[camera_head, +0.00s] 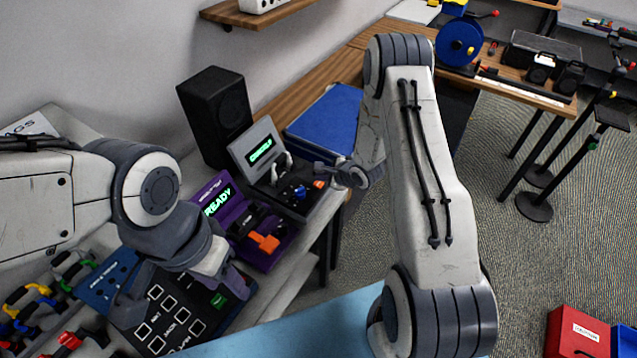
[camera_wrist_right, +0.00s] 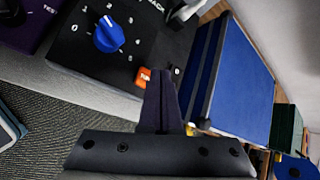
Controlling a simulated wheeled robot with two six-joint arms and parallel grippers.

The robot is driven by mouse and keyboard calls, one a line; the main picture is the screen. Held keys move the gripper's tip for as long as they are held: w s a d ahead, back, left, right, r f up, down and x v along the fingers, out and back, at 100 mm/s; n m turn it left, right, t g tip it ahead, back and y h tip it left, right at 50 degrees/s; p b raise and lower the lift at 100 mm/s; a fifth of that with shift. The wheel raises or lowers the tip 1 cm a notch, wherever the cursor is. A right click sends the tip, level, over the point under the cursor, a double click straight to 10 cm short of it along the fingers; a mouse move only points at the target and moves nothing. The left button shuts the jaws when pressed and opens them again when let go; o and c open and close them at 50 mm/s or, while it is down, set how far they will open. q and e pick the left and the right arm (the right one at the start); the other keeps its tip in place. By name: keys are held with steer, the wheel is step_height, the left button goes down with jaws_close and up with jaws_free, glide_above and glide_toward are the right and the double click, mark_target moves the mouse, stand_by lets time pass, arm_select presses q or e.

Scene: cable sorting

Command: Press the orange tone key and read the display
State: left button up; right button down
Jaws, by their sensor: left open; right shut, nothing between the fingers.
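The grey-lidded tester (camera_head: 262,146) stands open on the bench, its lid display (camera_head: 261,150) lit with green letters too small to read surely. Its small orange key (camera_head: 319,184) is at the right of the dark panel. In the right wrist view the orange key (camera_wrist_right: 142,77) carries partly hidden white lettering. My right gripper (camera_head: 322,171) is shut and empty, over the panel's right side. In the wrist view its fingertips (camera_wrist_right: 163,72) are right beside the key and partly cover it; contact cannot be told. My left gripper (camera_head: 180,294) is open over a black labelled board.
A blue knob (camera_wrist_right: 108,35) sits on the panel. A purple case (camera_head: 230,215) showing READY, with an orange part (camera_head: 265,242), is left of the tester. A black speaker (camera_head: 215,115) stands behind; a blue box (camera_head: 326,122) is at right. Coloured cables (camera_head: 40,305) lie at lower left.

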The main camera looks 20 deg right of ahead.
mark_target(321, 185)
steer(key=shift+r+p, duration=2.35)
steer(key=shift+r, duration=0.2)
steer(key=s+a+r+n+g+h+b, duration=0.25)
steer(key=s+a+r+n+b, duration=0.55)
steer(key=a+n, duration=0.55)
steer(key=s+a+r+n+g+b, duration=0.1)
steer(key=s+n+g, duration=0.1)
steer(key=s+n, duration=0.3)
steer(key=s+a+r+n+g+b, duration=0.2)
steer(key=s+n, duration=0.4)
steer(key=s, duration=0.7)
steer(key=s+a+r+n+g+b, duration=0.1)
steer(key=s+a+r+n+g, duration=0.1)
steer(key=s+n, duration=0.4)
steer(key=s, duration=0.3)
steer(key=shift+s+b, duration=0.35)
steer(key=shift+b, duration=0.05)
